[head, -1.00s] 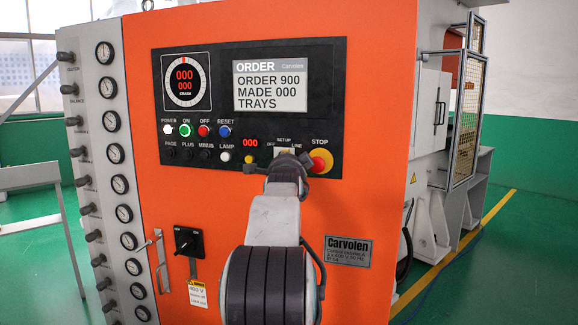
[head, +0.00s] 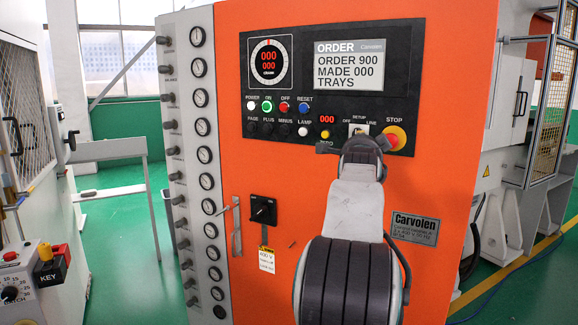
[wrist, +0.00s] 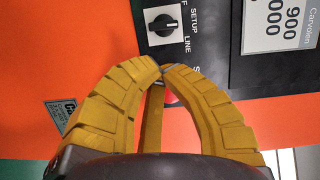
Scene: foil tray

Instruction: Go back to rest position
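My gripper (wrist: 161,70) shows in the wrist view with its ribbed yellow fingers curved together. The tips meet and nothing shows between them. Behind the fingers are the control panel's black selector knob (wrist: 165,24), marked SETUP and LINE, and a sliver of the red stop button. In the head view my arm reaches up from the bottom toward the lower right of the black control panel (head: 290,95). The STOP button (head: 396,138) is just right of my wrist. I cannot tell the exact gap between fingers and panel.
The orange machine cabinet (head: 262,190) fills the middle, with a grey gauge column (head: 203,150) on its left. A machine with a KEY box (head: 52,270) stands at the left edge. Green floor (head: 122,240) shows between them. A fenced machine (head: 548,130) is at the right.

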